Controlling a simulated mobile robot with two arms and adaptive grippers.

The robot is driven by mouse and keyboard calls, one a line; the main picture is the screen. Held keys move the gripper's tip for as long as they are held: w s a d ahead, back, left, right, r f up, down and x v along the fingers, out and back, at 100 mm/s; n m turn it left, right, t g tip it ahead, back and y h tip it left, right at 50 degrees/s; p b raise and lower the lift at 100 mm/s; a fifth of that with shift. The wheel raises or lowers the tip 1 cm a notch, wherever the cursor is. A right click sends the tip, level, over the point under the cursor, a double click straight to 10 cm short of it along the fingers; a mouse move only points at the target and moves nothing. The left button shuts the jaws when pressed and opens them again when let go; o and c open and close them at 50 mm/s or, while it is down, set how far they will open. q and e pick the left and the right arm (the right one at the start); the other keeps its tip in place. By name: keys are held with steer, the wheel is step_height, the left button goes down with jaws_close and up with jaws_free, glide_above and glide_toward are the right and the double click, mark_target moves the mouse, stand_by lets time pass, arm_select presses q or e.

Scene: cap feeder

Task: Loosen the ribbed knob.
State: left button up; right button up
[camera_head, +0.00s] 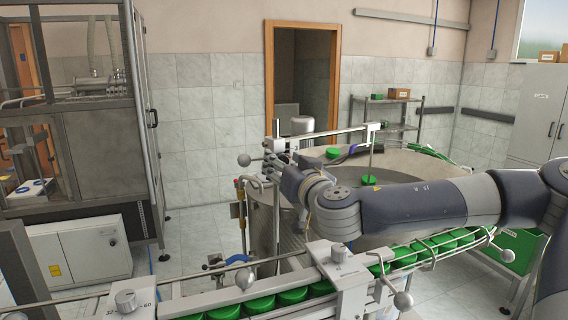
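My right arm reaches in from the right. Its gripper (284,172) is at the upright metal post (277,190) beside the large round feeder bowl (335,162). The gripper's fingers overlap the clamp parts on the post, and I cannot tell whether they touch or are closed on anything. A ribbed knob cannot be made out for certain there; part of the clamp is hidden by the gripper. Two grey knobs stand at the front: a dial knob (126,299) beside a printed scale, and another knob (338,251) on a conveyor bracket. My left gripper is not in view.
A conveyor with green caps (292,296) runs across the front, below my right arm. A caged machine (95,130) stands at the left.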

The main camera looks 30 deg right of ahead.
steer(key=shift+c, duration=1.1)
steer(key=shift+s, duration=0.1)
steer(key=c, duration=0.9)
arm_select(q)
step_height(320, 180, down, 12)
steer(key=b, duration=1.1)
steer(key=shift+b, duration=0.35)
arm_select(e)
steer(key=shift+o, duration=0.2)
steer(key=n, duration=3.4)
steer(key=shift+r, duration=0.2)
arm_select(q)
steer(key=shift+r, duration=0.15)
arm_select(e)
steer(key=shift+n, duration=0.4)
